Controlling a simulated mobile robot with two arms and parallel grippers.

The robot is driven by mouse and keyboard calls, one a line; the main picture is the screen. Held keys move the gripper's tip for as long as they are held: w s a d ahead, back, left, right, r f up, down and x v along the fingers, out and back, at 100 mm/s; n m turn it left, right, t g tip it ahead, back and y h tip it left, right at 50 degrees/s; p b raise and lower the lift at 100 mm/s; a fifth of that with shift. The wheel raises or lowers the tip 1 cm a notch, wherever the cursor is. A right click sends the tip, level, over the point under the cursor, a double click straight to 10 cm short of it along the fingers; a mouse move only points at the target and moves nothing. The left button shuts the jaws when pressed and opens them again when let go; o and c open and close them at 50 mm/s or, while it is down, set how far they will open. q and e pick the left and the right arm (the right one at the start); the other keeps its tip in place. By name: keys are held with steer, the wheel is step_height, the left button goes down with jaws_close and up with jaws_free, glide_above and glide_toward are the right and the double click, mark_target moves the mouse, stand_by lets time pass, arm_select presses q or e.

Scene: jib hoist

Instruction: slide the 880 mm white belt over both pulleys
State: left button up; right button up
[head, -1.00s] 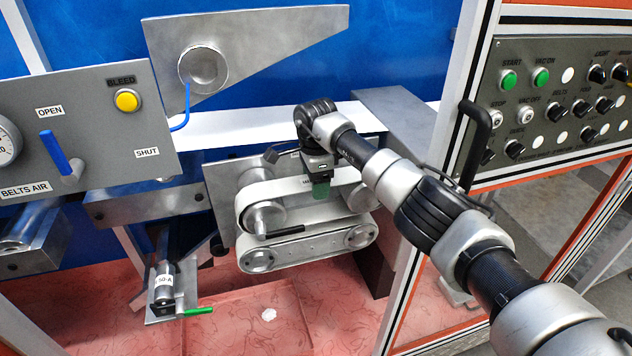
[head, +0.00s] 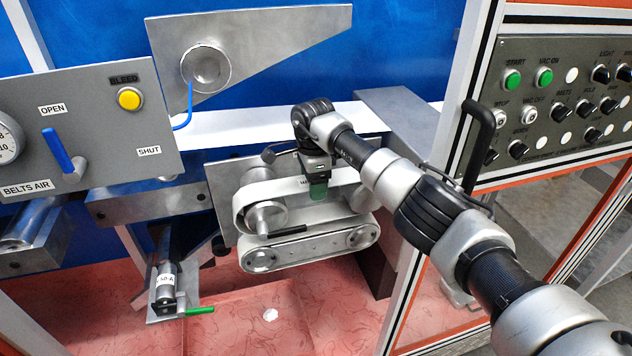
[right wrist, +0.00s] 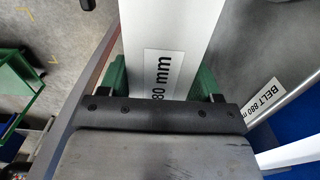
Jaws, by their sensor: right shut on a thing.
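The white belt (head: 243,203) is a loop at the upper pair of pulleys, its top run in my right gripper (head: 318,188). The left pulley (head: 265,217) and the right pulley (head: 361,198) show metal faces within the loop's outline. I cannot tell how deep the belt sits on them. In the right wrist view, the green fingers (right wrist: 164,78) are shut on the belt's edges, beside a printed label (right wrist: 166,72) ending in "80 mm". Part of the top run is hidden behind the gripper. My left gripper is not in view.
A second belt unit (head: 310,246) with two rollers sits just below. A valve panel (head: 90,130) with a blue handle is at left. The control panel (head: 560,100) and door frame stand at right, near my arm.

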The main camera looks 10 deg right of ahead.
steer(key=o, duration=1)
steer(key=shift+c, duration=0.8)
steer(key=shift+r, duration=0.1)
steer(key=shift+r+p, duration=2)
steer(key=shift+r, duration=1.45)
steer(key=shift+f, duration=0.15)
